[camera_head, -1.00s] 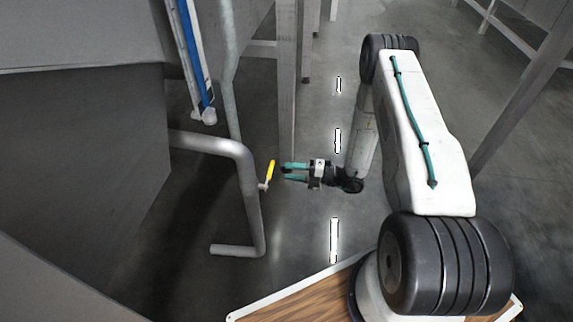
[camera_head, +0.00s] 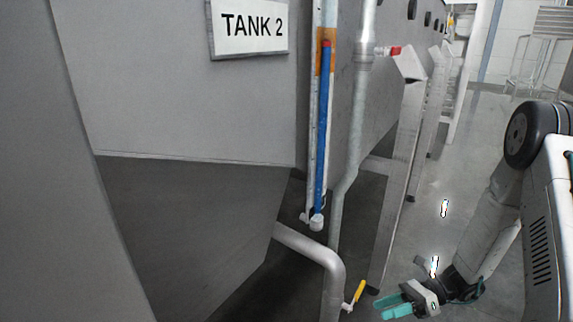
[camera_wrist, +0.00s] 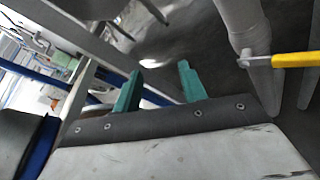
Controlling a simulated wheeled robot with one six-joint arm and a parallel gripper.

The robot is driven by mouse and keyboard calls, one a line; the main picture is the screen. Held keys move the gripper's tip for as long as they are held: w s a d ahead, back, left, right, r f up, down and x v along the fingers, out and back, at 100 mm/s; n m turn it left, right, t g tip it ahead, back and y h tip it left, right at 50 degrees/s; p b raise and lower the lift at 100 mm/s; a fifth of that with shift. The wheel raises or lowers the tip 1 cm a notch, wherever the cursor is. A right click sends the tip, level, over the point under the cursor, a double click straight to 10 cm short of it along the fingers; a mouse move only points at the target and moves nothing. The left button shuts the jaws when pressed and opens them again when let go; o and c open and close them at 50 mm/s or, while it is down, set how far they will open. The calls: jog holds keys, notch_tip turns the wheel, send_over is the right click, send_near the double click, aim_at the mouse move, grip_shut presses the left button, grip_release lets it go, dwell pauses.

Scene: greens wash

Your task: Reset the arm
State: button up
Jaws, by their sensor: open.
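My gripper (camera_head: 392,305) is at the lower right of the head view, with teal fingers pointing left. In the wrist view its two teal fingers (camera_wrist: 160,88) stand apart with nothing between them. A yellow-handled valve (camera_head: 358,293) on a grey pipe lies just left of the gripper in the head view, with a gap between them. The yellow handle (camera_wrist: 297,59) also shows at the right of the wrist view, clear of the fingers. My arm reaches in from the right edge.
The tank with the "TANK 2" sign (camera_head: 250,27) fills the left. A blue gauge tube (camera_head: 322,130) and a vertical grey pipe (camera_head: 352,140) run down its side. Metal legs (camera_head: 398,190) stand close behind the gripper. Open floor (camera_head: 455,165) lies beyond, at right.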

jog(key=s+r+n+t+h, duration=0.1)
jog(key=s+r+n+h, duration=0.4)
jog(key=r, duration=0.5)
jog(key=s+r+n+t+h, duration=0.1)
jog(key=s+r+n+h, duration=0.4)
jog(key=s+r+n, duration=0.3)
jog(key=s+d+r+n+t+h, duration=0.1)
jog(key=s+r+n+h, duration=0.4)
jog(key=r, duration=0.8)
jog(key=s+n, duration=0.2)
jog(key=n, duration=0.2)
jog(key=shift+s+n+t, duration=0.2)
jog(key=shift+n+t, duration=0.1)
jog(key=shift+n, duration=0.1)
